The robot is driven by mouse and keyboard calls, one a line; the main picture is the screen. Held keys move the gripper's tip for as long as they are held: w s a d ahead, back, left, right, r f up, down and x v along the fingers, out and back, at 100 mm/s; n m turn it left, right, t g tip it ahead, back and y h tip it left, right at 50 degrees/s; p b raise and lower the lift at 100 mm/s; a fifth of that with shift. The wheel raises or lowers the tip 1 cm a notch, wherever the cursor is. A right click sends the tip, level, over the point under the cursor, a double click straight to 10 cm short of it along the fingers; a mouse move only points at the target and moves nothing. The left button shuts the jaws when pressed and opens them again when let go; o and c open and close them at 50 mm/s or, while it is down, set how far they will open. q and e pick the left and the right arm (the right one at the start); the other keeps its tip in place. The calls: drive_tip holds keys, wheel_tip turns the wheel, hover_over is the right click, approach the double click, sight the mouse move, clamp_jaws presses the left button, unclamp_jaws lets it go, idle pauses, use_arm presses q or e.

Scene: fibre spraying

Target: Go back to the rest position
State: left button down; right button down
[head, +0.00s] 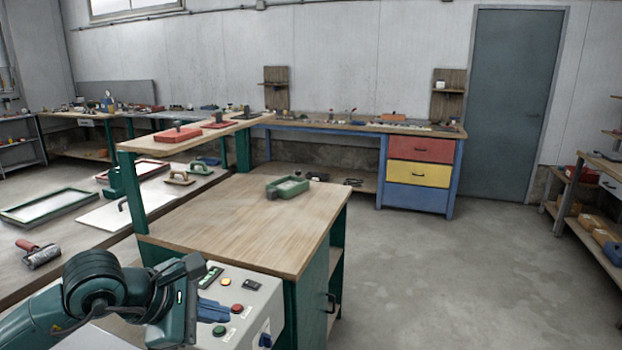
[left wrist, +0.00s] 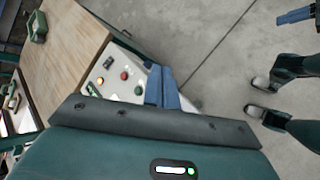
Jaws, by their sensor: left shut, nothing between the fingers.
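My left gripper (head: 212,311) is low in the head view, left of centre. Its blue fingers are shut and empty, in front of the pale control box (head: 262,300) with coloured buttons. In the left wrist view the shut blue fingers (left wrist: 162,88) show beside the same box (left wrist: 108,72), over the floor. Whether they touch the box is not clear. A blue piece (left wrist: 296,15) at the upper right edge of the left wrist view looks like part of my right gripper. It is cut off, so its opening cannot be seen.
The wooden bench (head: 235,225) stands just ahead, with a green clamp-like frame (head: 287,187) on it. A roller (head: 38,254) and framed panels lie at left. A drawer unit (head: 418,175) stands at the back. The floor (head: 440,270) at right is clear.

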use_arm(q)
drive_tip(key=s+d+n+h+b, duration=0.2)
drive_tip(key=s+d+n+h, duration=0.6)
drive_tip(key=d+n+h, duration=0.4)
drive_tip(key=w+a+f+n+t+y, duration=0.1)
drive_tip(key=a+f+n+t+y, duration=0.4)
drive_tip(key=n, duration=0.8)
drive_tip(key=w+a+f+n+t+y, duration=0.1)
drive_tip(key=a+f+n+t+y, duration=0.25)
drive_tip(key=f+n+t, duration=0.6)
drive_tip(key=s+a+f+n+g+y, duration=0.1)
drive_tip(key=s+f+n+g+y, duration=0.2)
drive_tip(key=s+f+n+g, duration=0.2)
drive_tip(key=s+a+f+n+g+y+b, duration=0.1)
drive_tip(key=s+f+n+g, duration=0.4)
drive_tip(key=f+n, duration=0.6)
drive_tip(key=shift+s+a+f+y, duration=0.3)
drive_tip(key=shift+s+a+y, duration=0.3)
drive_tip(key=shift+y, duration=0.65)
